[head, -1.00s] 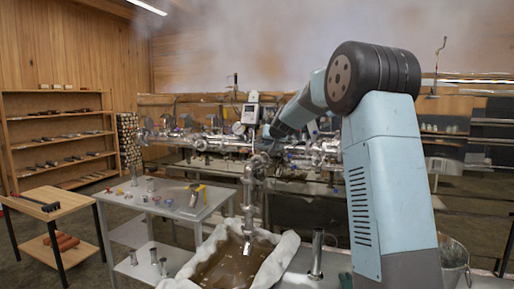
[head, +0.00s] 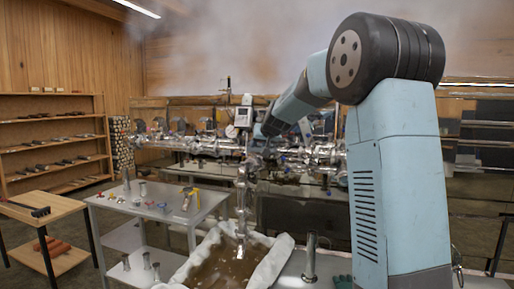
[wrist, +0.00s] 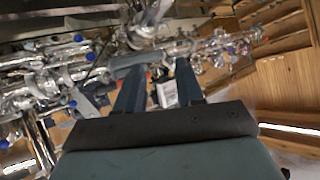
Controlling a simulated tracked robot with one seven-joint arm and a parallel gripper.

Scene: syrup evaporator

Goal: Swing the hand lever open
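My gripper (wrist: 158,72) shows in the wrist view with its two dark fingers apart, pointing at shiny metal pipework (wrist: 70,70) with blue knobs. Nothing is clearly held between the fingers. A grey bar-like part (wrist: 150,17) lies beyond the fingertips; I cannot tell whether it is the hand lever or whether the fingers touch anything. In the head view my arm reaches over toward the same pipework (head: 200,146), and its end is too small and cluttered to make out. The hand lever cannot be surely picked out in either view.
A grey metal table (head: 150,206) with small fittings stands left of centre. A cloth-lined basin (head: 262,268) of brown liquid sits below a vertical pipe (head: 242,205). A wooden side table (head: 40,212) and wooden shelves (head: 52,128) stand at the left. Steam hangs above.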

